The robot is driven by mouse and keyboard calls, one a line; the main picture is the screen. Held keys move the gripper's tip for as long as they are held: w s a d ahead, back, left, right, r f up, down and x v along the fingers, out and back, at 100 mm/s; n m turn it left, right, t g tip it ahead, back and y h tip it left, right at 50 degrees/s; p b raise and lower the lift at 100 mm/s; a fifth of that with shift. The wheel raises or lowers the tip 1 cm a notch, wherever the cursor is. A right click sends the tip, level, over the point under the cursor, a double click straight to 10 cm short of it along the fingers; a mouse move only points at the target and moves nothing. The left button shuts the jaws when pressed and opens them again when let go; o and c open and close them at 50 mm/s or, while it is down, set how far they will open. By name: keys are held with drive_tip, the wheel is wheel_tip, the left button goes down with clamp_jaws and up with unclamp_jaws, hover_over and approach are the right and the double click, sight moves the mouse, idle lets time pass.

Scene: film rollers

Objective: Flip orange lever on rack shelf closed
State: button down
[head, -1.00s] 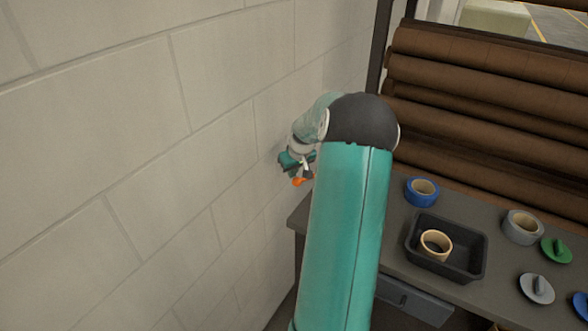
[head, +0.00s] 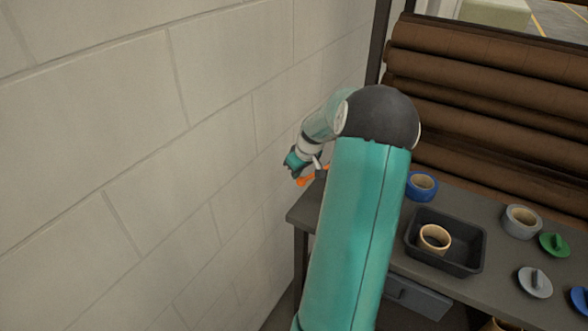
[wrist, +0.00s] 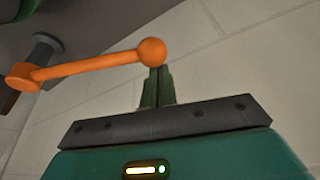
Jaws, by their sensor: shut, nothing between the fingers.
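The orange lever (wrist: 85,68) crosses the upper left of the wrist view, with its pivot end at the left and its round knob at the right. My gripper (wrist: 157,85) is shut and empty, with its fingertips right by the knob; the knob covers the tips, and I cannot tell whether they touch. In the head view a small orange part of the lever (head: 306,181) shows beside my gripper, near the wall. My arm hides most of the lever's mount there.
A pale block wall (head: 130,150) runs close along the left. A dark table (head: 380,255) to the right bears a black tray (head: 470,266) with a tan tape roll, a blue tape roll (head: 422,186), a grey tape roll (head: 521,221) and lids. Brown rollers (head: 480,110) are stacked behind.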

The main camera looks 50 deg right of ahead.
drive_tip(key=s+n+y, duration=0.1)
drive_tip(key=s+n, duration=0.3)
drive_tip(key=s, duration=0.5)
drive_tip(key=shift+s+a+n+y, duration=0.3)
drive_tip(key=shift+a+n, duration=0.1)
drive_tip(key=shift+a, duration=0.05)
drive_tip(key=shift+s+d, duration=0.1)
drive_tip(key=shift+s, duration=0.05)
drive_tip(key=shift+r, duration=0.1)
